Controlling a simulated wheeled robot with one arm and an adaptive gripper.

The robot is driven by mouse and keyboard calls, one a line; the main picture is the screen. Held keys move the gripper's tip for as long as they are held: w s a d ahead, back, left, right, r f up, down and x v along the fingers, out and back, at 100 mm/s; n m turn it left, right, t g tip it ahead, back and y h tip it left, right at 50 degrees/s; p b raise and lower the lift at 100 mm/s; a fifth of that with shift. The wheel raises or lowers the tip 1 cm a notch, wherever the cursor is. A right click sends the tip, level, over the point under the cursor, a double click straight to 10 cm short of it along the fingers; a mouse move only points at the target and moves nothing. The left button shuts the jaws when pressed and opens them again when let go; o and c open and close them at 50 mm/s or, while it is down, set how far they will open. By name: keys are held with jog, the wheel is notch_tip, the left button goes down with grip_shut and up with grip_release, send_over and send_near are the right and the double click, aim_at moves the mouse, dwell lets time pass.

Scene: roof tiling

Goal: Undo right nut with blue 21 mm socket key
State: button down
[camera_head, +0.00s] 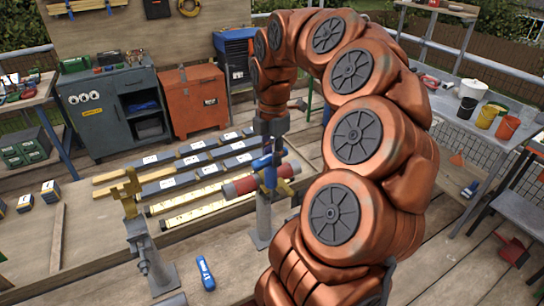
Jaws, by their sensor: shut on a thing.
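My gripper (270,140) points down at the right post (263,222), shut on a blue tool (268,161), which I take to be the blue socket key. Its size mark is not readable. The tool is at the top of the post, beside a red cylinder with a grey end (240,186); another red part shows to its right. The right nut cannot be made out there. The left post (155,268) carries a brass-coloured fitting (131,193). Another blue tool (205,273) with white marking lies on the planks between the posts.
Grey slats and yellow levels (185,212) lie in rows behind the posts. A grey cabinet (100,125) and an orange cabinet (194,100) stand at the back left. A bench with pots (485,116) stands at the right. The front planks left of my arm are mostly clear.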

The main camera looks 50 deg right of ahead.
jog(key=shift+r+p, duration=0.6)
jog(key=shift+r, duration=1.35)
jog(key=shift+r+p, duration=0.4)
jog(key=shift+r, duration=0.15)
